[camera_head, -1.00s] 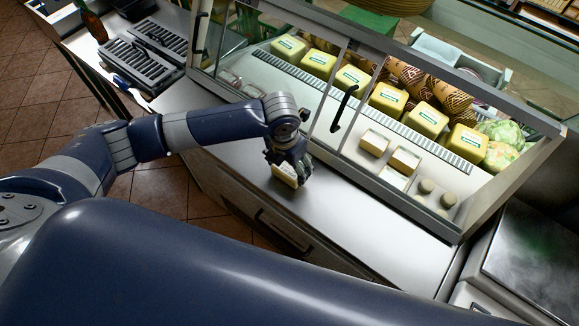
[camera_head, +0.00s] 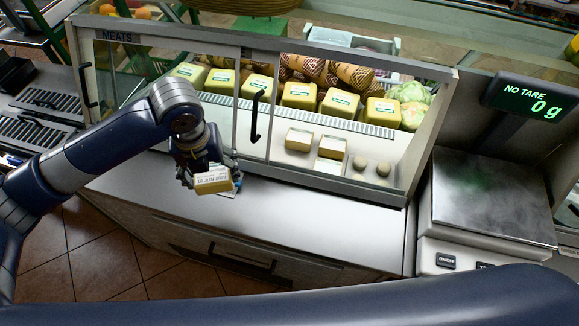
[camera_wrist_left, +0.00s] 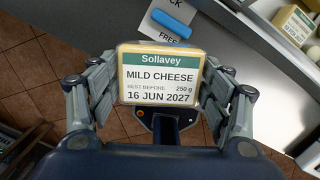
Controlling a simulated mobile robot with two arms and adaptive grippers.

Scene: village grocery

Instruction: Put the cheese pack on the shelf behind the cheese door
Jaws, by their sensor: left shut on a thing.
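The cheese pack (camera_head: 212,186), yellow with a white and green label reading "MILD CHEESE", is held in my left gripper (camera_head: 205,172). In the left wrist view the pack (camera_wrist_left: 160,75) sits between the two fingers (camera_wrist_left: 162,92), label facing the camera. The gripper is in front of the glass display case, above the counter edge. The case has sliding glass panes with black handles; one pane (camera_head: 245,120) has its handle near the middle. The section right of it shows small cheese packs (camera_head: 299,140) on a shelf (camera_head: 350,172). My right gripper is out of view.
Larger yellow cheese blocks (camera_head: 340,103) stand along the case's back, with cabbages (camera_head: 410,108) at right. A scale (camera_head: 495,205) with a green display (camera_head: 535,100) stands right of the case.

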